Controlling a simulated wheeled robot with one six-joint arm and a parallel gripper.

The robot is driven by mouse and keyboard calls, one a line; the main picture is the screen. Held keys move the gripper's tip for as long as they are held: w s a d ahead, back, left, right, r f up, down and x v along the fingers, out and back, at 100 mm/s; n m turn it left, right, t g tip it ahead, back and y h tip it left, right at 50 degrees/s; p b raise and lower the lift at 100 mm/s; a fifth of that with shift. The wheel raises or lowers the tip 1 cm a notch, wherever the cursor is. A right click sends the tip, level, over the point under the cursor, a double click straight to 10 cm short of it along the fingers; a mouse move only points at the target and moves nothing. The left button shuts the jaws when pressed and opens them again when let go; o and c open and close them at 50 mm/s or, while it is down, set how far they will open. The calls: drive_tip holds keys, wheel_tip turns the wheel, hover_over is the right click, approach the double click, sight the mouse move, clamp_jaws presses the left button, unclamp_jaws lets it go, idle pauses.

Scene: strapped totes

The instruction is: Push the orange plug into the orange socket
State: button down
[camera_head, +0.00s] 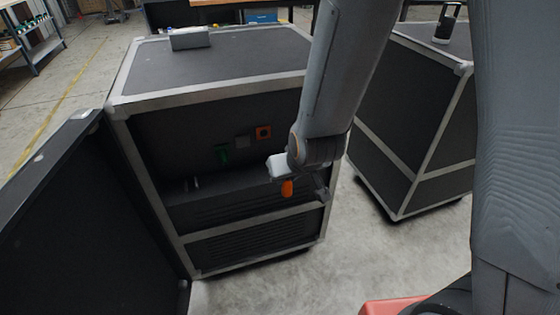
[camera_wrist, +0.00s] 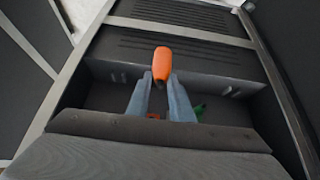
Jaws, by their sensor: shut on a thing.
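The orange plug (camera_head: 287,188) shows below the end of my arm, in front of the open side of a large black case. In the wrist view the plug (camera_wrist: 162,62) sits between the two fingertips of my gripper (camera_wrist: 161,80), which is shut on it. The orange socket (camera_head: 263,132) is a small square on the dark inner panel of the case, up and left of the plug. The plug is apart from the socket. In the wrist view the socket cannot be made out clearly; only a small reddish spot shows between the fingers.
A green connector (camera_head: 222,153) is on the panel left of the socket; green also shows in the wrist view (camera_wrist: 199,110). A grey square (camera_head: 242,141) lies between them. The case's door (camera_head: 60,205) stands open at left. A second case (camera_head: 425,125) stands at right.

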drive_tip(key=shift+s+d+p, duration=0.15)
drive_tip(key=shift+s+p, duration=0.4)
drive_tip(key=shift+p, duration=0.15)
drive_tip(key=shift+s+d+p, duration=0.15)
drive_tip(key=shift+s+p, duration=0.4)
drive_tip(key=shift+p, duration=0.1)
drive_tip(key=w+d+f+m+h, duration=0.1)
drive_tip(key=w+d, duration=0.2)
drive_tip(key=d, duration=0.4)
drive_tip(key=w+d+f+m, duration=0.1)
drive_tip(key=w+d+m, duration=0.1)
drive_tip(key=d, duration=0.5)
drive_tip(key=shift+w+d+f+h, duration=0.25)
drive_tip(key=shift+w+h, duration=0.15)
